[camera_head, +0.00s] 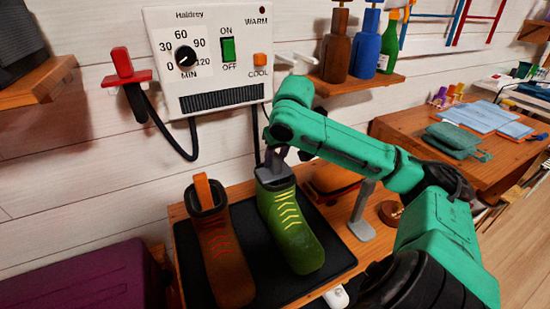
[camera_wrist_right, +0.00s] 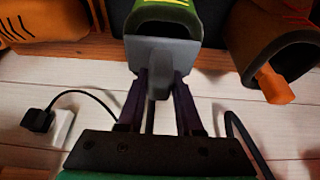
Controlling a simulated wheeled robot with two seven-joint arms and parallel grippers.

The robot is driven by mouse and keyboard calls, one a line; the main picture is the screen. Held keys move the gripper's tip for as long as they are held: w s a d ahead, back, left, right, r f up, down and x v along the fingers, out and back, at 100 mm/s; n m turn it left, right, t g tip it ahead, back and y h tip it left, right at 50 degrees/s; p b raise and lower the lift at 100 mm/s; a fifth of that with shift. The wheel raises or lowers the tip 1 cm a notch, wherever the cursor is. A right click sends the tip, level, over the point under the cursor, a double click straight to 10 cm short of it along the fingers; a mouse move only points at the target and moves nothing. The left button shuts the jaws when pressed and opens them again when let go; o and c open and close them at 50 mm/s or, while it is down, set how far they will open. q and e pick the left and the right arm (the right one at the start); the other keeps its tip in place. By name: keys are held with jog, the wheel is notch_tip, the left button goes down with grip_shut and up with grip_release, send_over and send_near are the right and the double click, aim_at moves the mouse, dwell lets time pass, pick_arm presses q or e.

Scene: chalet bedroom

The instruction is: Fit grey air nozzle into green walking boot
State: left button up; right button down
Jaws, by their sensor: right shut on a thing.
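The green walking boot (camera_head: 292,232) with yellow laces stands upright on the right side of a black tray (camera_head: 327,240). Its green rim also shows at the top of the right wrist view (camera_wrist_right: 168,10). The grey air nozzle (camera_head: 272,173) is at the boot's mouth; how deep it sits inside is hidden. In the right wrist view the grey nozzle (camera_wrist_right: 183,55) overlaps the boot's opening. My right gripper (camera_head: 275,155) is above the boot, its dark fingers shut on the nozzle's stem. My left gripper is not in view.
A brown boot (camera_head: 222,255) with an orange piece (camera_head: 203,190) in its mouth stands left of the green boot. A white dryer panel (camera_head: 208,55) with a black hose hangs behind. A grey stand (camera_head: 361,215) is close on the right. A purple box (camera_head: 85,280) is front left.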

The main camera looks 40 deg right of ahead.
jog(key=c, duration=0.5)
grip_release()
jog(key=p+v, duration=0.3)
jog(key=v, duration=1.1)
jog(key=shift+r, duration=0.25)
jog(key=shift+s, duration=0.1)
